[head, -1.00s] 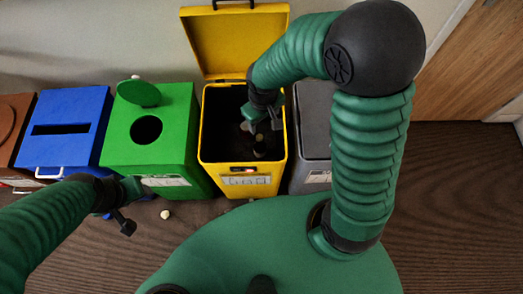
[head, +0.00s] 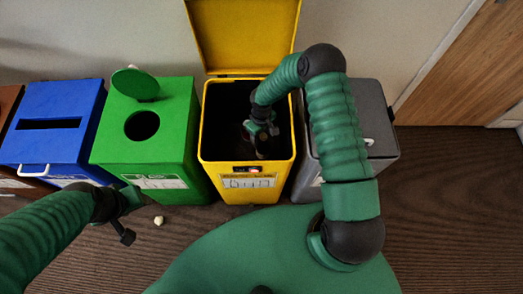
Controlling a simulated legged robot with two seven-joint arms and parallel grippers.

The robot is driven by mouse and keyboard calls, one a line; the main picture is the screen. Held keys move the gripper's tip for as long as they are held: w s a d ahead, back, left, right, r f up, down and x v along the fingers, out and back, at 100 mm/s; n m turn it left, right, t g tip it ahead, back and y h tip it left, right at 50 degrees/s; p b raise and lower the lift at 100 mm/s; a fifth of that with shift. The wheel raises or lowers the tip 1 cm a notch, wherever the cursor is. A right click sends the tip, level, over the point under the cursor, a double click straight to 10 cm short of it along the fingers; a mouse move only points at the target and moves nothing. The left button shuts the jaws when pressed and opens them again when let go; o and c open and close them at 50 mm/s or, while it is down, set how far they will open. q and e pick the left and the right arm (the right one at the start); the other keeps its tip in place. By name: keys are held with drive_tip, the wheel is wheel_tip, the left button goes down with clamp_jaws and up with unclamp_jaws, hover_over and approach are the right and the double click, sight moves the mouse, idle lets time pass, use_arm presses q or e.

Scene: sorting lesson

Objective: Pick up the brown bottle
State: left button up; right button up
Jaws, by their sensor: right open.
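I cannot clearly make out a brown bottle. The yellow bin (head: 209,140) stands open with its lid raised, and its inside is very dark. My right gripper (head: 262,142) reaches down into this bin with its jaws open. A dark shape lies close below the jaws, too dim to tell whether it is a bottle or part of the gripper. My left gripper (head: 127,217) hangs low in front of the green bin (head: 170,115), away from the yellow bin; its jaws are not clear.
A blue bin (head: 57,148) with a slot and a brown bin stand to the left. A grey bin (head: 372,120) stands right of the yellow one, partly behind my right arm. A small pale object (head: 158,220) lies on the floor. The floor at right is clear.

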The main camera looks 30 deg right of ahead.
sight(264, 142)
drive_tip(key=f, duration=0.1)
drive_tip(key=d+f, duration=0.1)
drive_tip(key=f, duration=0.1)
drive_tip(key=f+b, duration=0.1)
drive_tip(key=f, duration=0.1)
drive_tip(key=shift+d+f, duration=0.2)
drive_tip(key=shift+d, duration=0.1)
drive_tip(key=shift+a+r, duration=0.2)
drive_tip(key=shift+a, duration=0.15)
drive_tip(key=shift+a+r, duration=0.1)
drive_tip(key=shift+a, duration=0.05)
drive_tip(key=shift+c, duration=3.6)
drive_tip(key=shift+s+d, duration=0.1)
drive_tip(key=shift+d, duration=0.2)
clamp_jaws()
use_arm(q)
drive_tip(key=shift+s+d+f, duration=0.1)
drive_tip(key=shift+d+f, duration=0.3)
drive_tip(key=shift+d, duration=0.15)
use_arm(e)
drive_tip(key=shift+a, duration=0.1)
use_arm(q)
drive_tip(key=shift+a, duration=0.1)
use_arm(e)
drive_tip(key=shift+s, duration=0.1)
